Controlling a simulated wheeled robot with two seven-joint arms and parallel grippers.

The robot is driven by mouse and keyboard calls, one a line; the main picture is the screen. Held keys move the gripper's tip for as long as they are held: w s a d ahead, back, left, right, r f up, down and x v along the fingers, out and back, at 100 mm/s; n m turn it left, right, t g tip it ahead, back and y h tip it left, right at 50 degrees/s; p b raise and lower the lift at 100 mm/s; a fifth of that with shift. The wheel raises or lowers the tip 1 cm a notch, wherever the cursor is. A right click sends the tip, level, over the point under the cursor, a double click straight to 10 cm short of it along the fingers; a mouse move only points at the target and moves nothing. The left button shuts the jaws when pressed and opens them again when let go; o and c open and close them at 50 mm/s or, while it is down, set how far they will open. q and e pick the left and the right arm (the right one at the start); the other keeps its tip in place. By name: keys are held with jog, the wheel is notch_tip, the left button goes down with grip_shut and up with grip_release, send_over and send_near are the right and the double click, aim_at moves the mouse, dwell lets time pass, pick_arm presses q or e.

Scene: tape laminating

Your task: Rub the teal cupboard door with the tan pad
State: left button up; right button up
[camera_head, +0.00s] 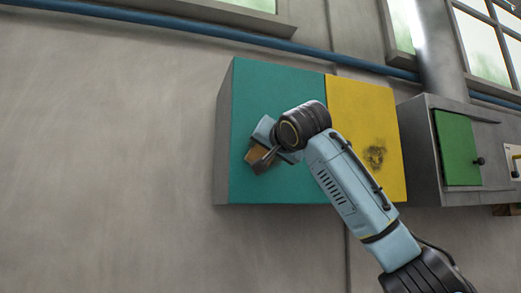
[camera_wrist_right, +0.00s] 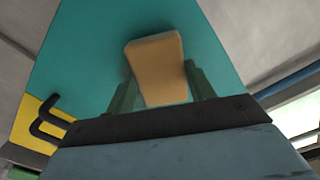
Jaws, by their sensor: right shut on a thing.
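The teal cupboard door (camera_head: 270,85) is the left front of a wall cupboard in the head view. It also fills much of the right wrist view (camera_wrist_right: 90,60). My right gripper (camera_head: 260,158) is in front of the lower left part of the teal door. It is shut on the tan pad (camera_wrist_right: 157,68), which sits between its two fingers in the wrist view. In the head view the pad (camera_head: 254,153) shows partly, close to the door. I cannot tell whether it touches the door. My left gripper is not in view.
A yellow door (camera_head: 350,110) with a dark smudge (camera_head: 375,155) adjoins the teal door on the right. A grey cabinet with a green door (camera_head: 458,145) stands further right. A blue pipe (camera_head: 240,36) runs above. The wall at left (camera_head: 110,140) is clear.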

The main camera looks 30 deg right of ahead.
jog(key=shift+s+d+r+p, duration=1.05)
jog(key=shift+d+p, duration=0.45)
jog(key=shift+d, duration=3.25)
jog(key=shift+w+a+r+p, duration=0.9)
jog(key=shift+w+a+p, duration=0.4)
jog(key=shift+a, duration=4.3)
jog(key=s+d, duration=0.2)
jog(key=d, duration=0.9)
jog(key=shift+s, duration=0.3)
jog(key=shift+f, duration=0.1)
